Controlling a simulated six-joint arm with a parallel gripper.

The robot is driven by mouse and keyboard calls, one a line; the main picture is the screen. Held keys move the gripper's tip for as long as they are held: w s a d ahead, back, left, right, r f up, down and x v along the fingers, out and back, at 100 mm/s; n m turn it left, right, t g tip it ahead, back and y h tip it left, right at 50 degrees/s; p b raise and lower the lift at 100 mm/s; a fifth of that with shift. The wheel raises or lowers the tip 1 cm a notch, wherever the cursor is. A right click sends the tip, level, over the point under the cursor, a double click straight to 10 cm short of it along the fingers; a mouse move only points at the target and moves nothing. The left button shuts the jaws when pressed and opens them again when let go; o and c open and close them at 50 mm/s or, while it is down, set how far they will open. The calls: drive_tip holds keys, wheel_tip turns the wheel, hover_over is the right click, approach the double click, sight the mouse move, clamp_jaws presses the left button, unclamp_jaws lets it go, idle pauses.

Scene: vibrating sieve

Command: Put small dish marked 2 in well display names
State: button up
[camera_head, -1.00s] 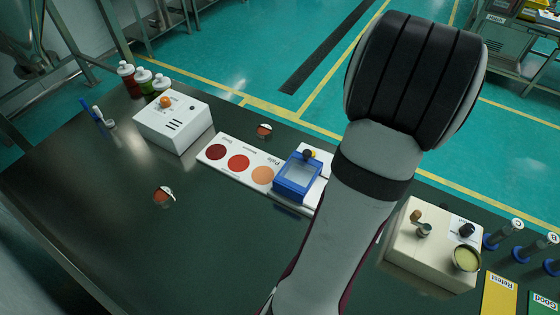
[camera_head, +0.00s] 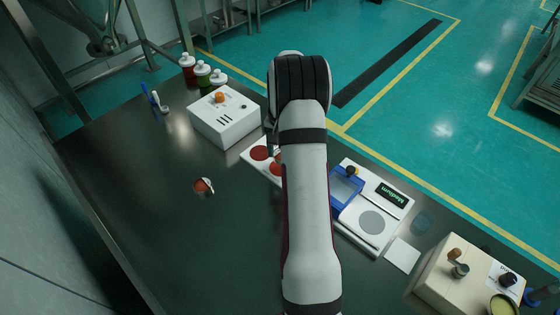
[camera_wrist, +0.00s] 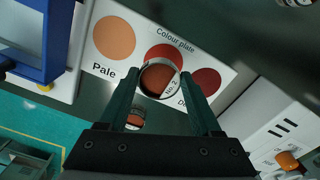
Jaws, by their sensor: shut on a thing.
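In the wrist view my gripper (camera_wrist: 162,78) is shut on a small round dish (camera_wrist: 158,80) with reddish-brown contents and a label reading "No. 2". The dish is over the middle red circle of the white colour plate (camera_wrist: 127,58); whether it touches the plate I cannot tell. The plate has a pale orange, a red and a dark red circle, with "Pale" readable by the orange one. In the head view the arm hides the dish and most of the plate (camera_head: 250,152). A display (camera_head: 392,192) on the white device reads "Medium".
A blue-framed unit (camera_head: 345,187) stands beside the plate. Another dish (camera_head: 204,187) lies on the bare table at left; one more (camera_wrist: 136,119) shows beyond my fingers. A white box with an orange knob (camera_head: 225,122) and a cream box (camera_head: 450,275) flank the area.

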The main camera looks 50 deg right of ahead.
drive_tip(key=shift+w+f, duration=0.2)
drive_tip(key=shift+f, duration=0.9)
drive_tip(key=shift+w+f, duration=0.15)
drive_tip(key=shift+f, duration=0.95)
drive_tip(key=shift+f, duration=0.1)
drive_tip(key=o, duration=1.5)
